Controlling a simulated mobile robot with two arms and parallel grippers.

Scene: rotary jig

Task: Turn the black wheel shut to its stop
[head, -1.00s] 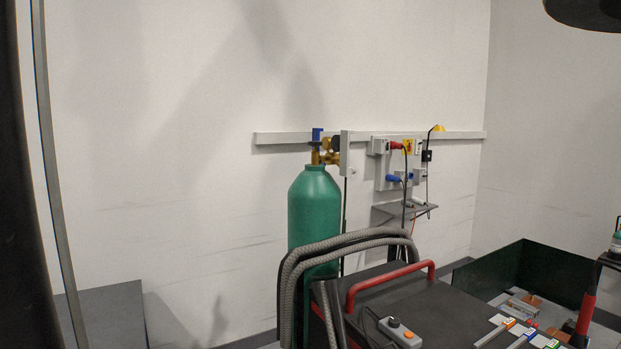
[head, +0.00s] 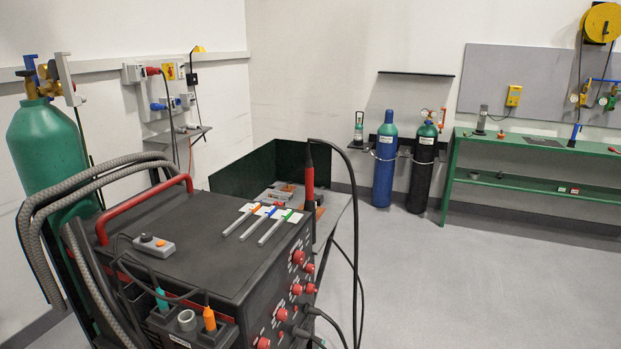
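I cannot make out a black wheel in the head view. A green gas cylinder (head: 46,142) stands at the left, with a brass valve and a blue part (head: 31,66) on top. Across the room, a blue cylinder (head: 386,165) and a black cylinder with a green top (head: 422,165) stand side by side against the wall. The black cylinder carries a small gauge on its valve; details there are too small to tell. Neither of my grippers is in view.
A black machine cart (head: 200,260) with red knobs, hoses and a red handle fills the lower left. A green bench (head: 540,160) is at the right. The grey floor (head: 480,290) between is clear.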

